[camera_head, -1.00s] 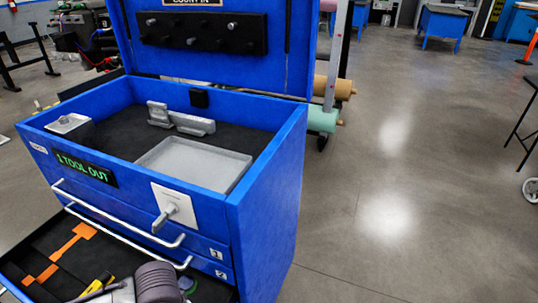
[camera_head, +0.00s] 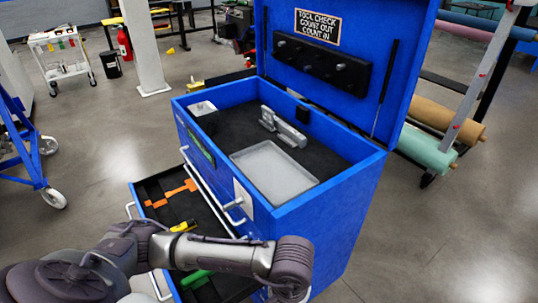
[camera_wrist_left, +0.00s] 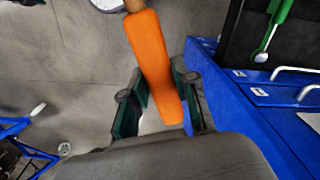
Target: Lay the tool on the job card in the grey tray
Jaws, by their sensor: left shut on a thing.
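The grey tray (camera_head: 273,172) lies inside the open top of the blue tool chest (camera_head: 330,215). It looks empty, and I cannot make out a job card in it. My left arm reaches across the front of the chest in the head view, its gripper hidden there behind the wrist. In the left wrist view my left gripper (camera_wrist_left: 160,85) is shut on an orange-handled tool (camera_wrist_left: 150,50). The tool's brownish end runs out of the top of the frame, with floor below it. The chest front is beside it on the right. My right gripper is in neither view.
An open drawer (camera_head: 150,190) holds an orange tool (camera_head: 175,193), a yellow-handled tool (camera_head: 184,226) and a green one (camera_head: 196,279). A grey bracket-like part (camera_head: 284,127) and a small light tray (camera_head: 202,108) are in the chest top. The raised lid (camera_head: 352,25) stands behind.

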